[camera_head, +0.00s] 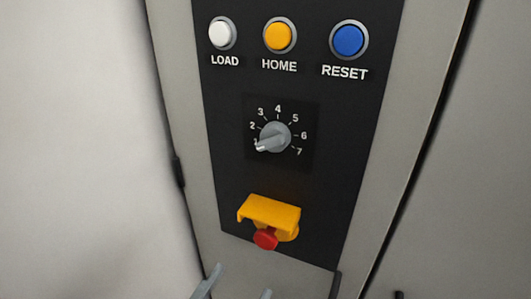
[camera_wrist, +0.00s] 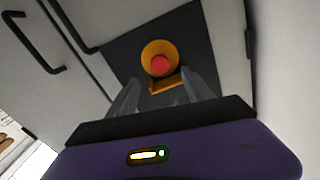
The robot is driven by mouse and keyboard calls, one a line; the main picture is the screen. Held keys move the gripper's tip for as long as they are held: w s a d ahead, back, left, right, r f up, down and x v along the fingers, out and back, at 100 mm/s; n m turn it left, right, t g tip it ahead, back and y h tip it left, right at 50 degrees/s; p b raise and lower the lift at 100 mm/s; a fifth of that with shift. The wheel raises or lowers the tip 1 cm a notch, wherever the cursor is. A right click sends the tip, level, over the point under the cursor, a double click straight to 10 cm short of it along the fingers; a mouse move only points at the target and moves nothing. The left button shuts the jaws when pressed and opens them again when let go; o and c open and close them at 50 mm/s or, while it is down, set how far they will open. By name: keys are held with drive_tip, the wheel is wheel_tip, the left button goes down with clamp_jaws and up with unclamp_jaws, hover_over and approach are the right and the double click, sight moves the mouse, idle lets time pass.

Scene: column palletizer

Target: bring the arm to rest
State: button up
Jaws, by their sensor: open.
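My gripper (camera_head: 236,284) shows at the bottom edge of the head view, with only its two grey fingertips in sight. They are apart with nothing between them, below the red stop button (camera_head: 265,239). In the wrist view my gripper (camera_wrist: 163,90) is open, its two fingers spread to either side below the red button (camera_wrist: 160,65). The button sits in a yellow shroud (camera_head: 270,214). In the wrist view the fingers look apart from the button, but the exact gap cannot be told.
A black control panel (camera_head: 225,170) on a grey cabinet carries white LOAD (camera_head: 222,34), orange HOME (camera_head: 280,36) and blue RESET (camera_head: 349,40) buttons. A rotary dial (camera_head: 272,138) points near 1. Dark door handles (camera_wrist: 35,42) stand out from the cabinet in the wrist view.

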drive_tip(key=a+n+t+y, duration=0.1)
drive_tip(key=a+n+y, duration=0.8)
drive_tip(key=n+y, duration=0.1)
drive_tip(key=s+d+f+n+g+y, duration=0.25)
drive_tip(key=d+f+n+y, duration=0.3)
drive_tip(key=f, duration=0.35)
drive_tip(key=s+d+f+m+h, duration=0.1)
drive_tip(key=s+d+m+h, duration=0.2)
drive_tip(key=s+d, duration=0.3)
drive_tip(key=s+d+f+m+h, duration=0.2)
drive_tip(key=s+d, duration=0.4)
drive_tip(key=d, duration=0.7)
drive_tip(key=s+d+f+m+h, duration=0.2)
drive_tip(key=s+d+m+h, duration=0.2)
drive_tip(key=s+d, duration=0.3)
drive_tip(key=d, duration=0.3)
drive_tip(key=shift+d+g, duration=0.3)
drive_tip(key=shift+g, duration=0.05)
